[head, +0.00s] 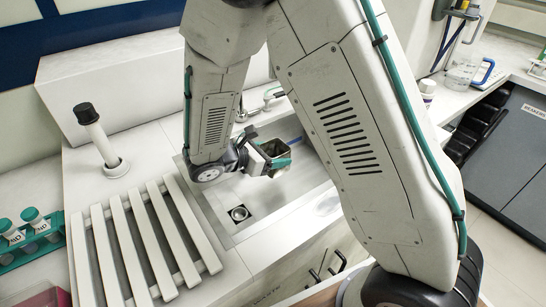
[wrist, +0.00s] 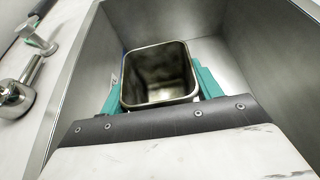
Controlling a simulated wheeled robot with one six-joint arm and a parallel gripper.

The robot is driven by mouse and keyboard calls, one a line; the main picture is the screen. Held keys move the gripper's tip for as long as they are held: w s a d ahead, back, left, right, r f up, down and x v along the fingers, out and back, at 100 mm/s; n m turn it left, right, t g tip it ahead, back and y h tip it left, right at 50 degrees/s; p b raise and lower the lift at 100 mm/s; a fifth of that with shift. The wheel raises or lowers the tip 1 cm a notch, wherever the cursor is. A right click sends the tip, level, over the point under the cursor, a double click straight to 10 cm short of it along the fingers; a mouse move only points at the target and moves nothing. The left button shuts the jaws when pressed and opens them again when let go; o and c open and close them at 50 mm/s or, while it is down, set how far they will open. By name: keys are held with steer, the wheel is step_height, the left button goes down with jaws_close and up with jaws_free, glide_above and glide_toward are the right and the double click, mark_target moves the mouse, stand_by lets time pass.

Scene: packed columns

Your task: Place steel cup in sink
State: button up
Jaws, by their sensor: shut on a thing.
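The steel cup (wrist: 160,75) is a square, open-topped metal vessel, upright in the wrist view with its empty inside showing. It also shows in the head view (head: 273,149), at the end of my arm. My gripper (head: 272,163) is shut on it; in the wrist view the teal fingers (wrist: 158,86) press on its left and right sides. The sink (head: 227,194) is a steel basin with a drain in its floor. The cup is over the basin, between its walls in the wrist view. I cannot tell whether its base touches the sink floor.
A white slatted rack (head: 146,240) lies left of the sink, with a tube rack (head: 37,240) beyond it. A faucet (wrist: 18,92) stands beside the basin. A white post with a black top (head: 99,137) stands on the counter. The sink floor around the drain is clear.

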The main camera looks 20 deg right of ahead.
steer(key=shift+f, duration=0.5)
steer(key=shift+f, duration=0.1)
steer(key=shift+f, duration=0.5)
steer(key=o, duration=1.1)
